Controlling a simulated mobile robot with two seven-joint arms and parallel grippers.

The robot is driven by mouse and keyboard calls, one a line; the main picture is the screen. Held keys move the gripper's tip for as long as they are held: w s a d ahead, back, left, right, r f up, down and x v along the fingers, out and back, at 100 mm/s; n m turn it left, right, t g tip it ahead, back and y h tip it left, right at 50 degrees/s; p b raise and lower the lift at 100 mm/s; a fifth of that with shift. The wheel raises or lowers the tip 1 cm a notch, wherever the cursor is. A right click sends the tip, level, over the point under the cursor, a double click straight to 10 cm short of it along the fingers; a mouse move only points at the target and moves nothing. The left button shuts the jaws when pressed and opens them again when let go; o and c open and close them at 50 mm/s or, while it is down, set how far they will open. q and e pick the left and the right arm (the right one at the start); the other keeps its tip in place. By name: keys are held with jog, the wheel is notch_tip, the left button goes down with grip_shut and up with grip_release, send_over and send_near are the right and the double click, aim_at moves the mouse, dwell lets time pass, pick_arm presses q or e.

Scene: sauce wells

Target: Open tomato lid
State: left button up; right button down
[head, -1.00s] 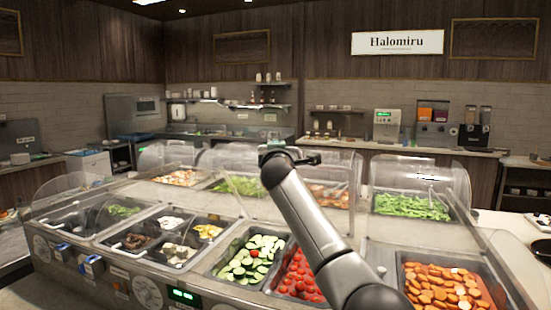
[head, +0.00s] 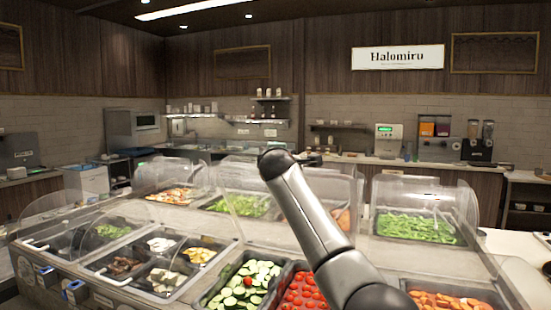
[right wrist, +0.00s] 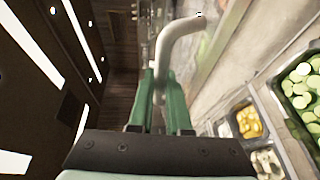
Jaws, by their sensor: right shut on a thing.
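The tomatoes (head: 303,291) lie in a dark pan at the front of the counter, right of the sliced cucumbers, with no cover over them that I can make out. My arm crosses in front of the counter in the head view and hides part of this area. In the right wrist view my right gripper (right wrist: 160,92) has its green fingers shut on a pale, bent bar handle (right wrist: 179,42). Whether this handle belongs to the tomato lid cannot be told. In the head view the right gripper's fingers are hidden behind my arm. My left gripper is not in view.
Clear curved covers stand along the counter, one over the green vegetables (head: 418,229) at right. Cucumber slices (head: 240,284) and carrots (head: 450,301) flank the tomatoes. A back counter with a drinks dispenser (head: 434,138) stands along the wall.

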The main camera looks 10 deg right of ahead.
jog(key=c, duration=1.2)
grip_release()
jog(key=shift+o, duration=0.2)
jog(key=f+b+v, duration=0.1)
jog(key=b+v, duration=0.6)
jog(key=v, duration=0.5)
jog(key=shift+s+a+r, duration=0.2)
jog(key=shift+r, duration=0.25)
